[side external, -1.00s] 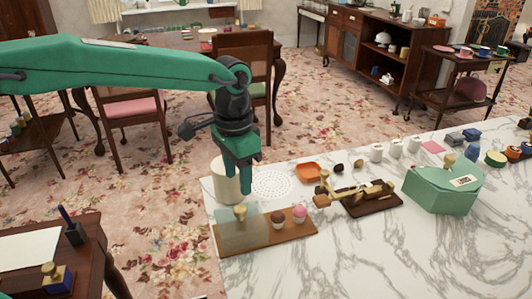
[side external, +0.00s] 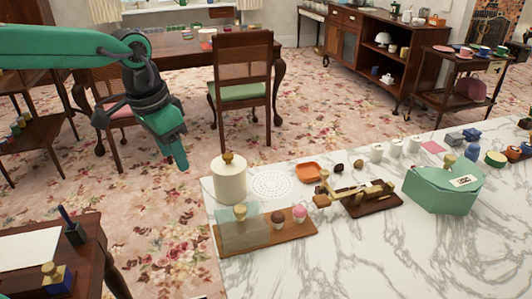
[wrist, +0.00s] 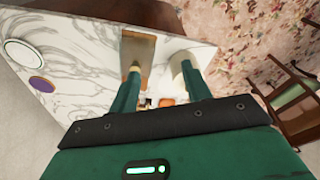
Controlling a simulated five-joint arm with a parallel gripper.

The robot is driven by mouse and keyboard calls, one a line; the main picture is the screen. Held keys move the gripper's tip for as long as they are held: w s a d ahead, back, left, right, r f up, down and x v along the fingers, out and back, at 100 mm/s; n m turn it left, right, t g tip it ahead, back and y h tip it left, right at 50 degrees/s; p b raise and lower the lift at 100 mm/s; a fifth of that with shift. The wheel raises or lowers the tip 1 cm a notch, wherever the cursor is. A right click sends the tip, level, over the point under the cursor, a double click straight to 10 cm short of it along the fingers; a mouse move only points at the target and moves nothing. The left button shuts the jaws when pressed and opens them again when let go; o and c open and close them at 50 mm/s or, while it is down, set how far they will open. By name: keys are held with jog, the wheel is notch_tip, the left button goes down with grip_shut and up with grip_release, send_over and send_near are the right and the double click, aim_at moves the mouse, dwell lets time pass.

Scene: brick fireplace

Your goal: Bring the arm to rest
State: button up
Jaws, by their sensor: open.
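My gripper (side external: 180,166) hangs over the carpet to the left of the marble table (side external: 350,255), clear of everything on it. In the wrist view its two green fingers (wrist: 160,92) stand well apart with nothing held between them. My arm reaches in from the left edge of the side view, and the gripper tilts down and to the right.
A cream canister (side external: 229,182) with a knob stands at the table's left corner. Beside it is a wooden board (side external: 290,232) with a clear cover and small cakes. A brass scale (side external: 355,195) and green box (side external: 440,190) stand farther right. A chair (side external: 243,90) is behind.

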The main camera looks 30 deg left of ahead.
jog(key=s+a+f+n+t, duration=0.2)
jog(key=s+a+n+t, duration=0.1)
jog(key=s+a, duration=0.9)
jog(key=s, duration=0.3)
jog(key=shift+s+n+t+y, duration=0.25)
jog(key=shift+n+t+y, duration=0.05)
jog(key=shift+n, duration=0.1)
